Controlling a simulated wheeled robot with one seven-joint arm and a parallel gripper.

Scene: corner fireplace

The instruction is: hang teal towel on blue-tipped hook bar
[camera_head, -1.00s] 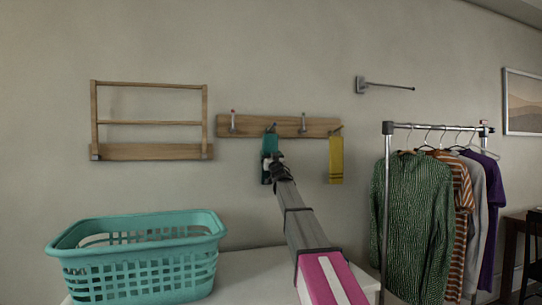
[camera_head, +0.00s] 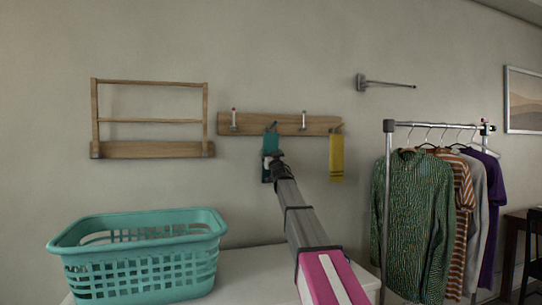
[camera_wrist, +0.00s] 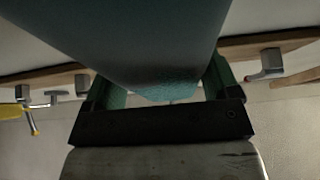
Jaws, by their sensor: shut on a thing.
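The teal towel (camera_head: 270,144) is at the wooden hook bar (camera_head: 290,124) on the wall, in front of the second hook from the left. It fills the upper middle of the wrist view (camera_wrist: 150,45). My gripper (camera_head: 273,158) is shut on the towel, below the bar. My gripper hides part of the towel. The hook tip (camera_head: 273,126) shows just above the towel's top edge and looks bluish. I cannot tell whether the towel rests on the hook.
A yellow towel (camera_head: 336,157) hangs on the rightmost hook. Left are a wooden rack (camera_head: 150,150) and a teal laundry basket (camera_head: 190,239) on a white surface. A metal rod (camera_head: 390,84) juts from the wall above a clothes rail (camera_head: 389,220).

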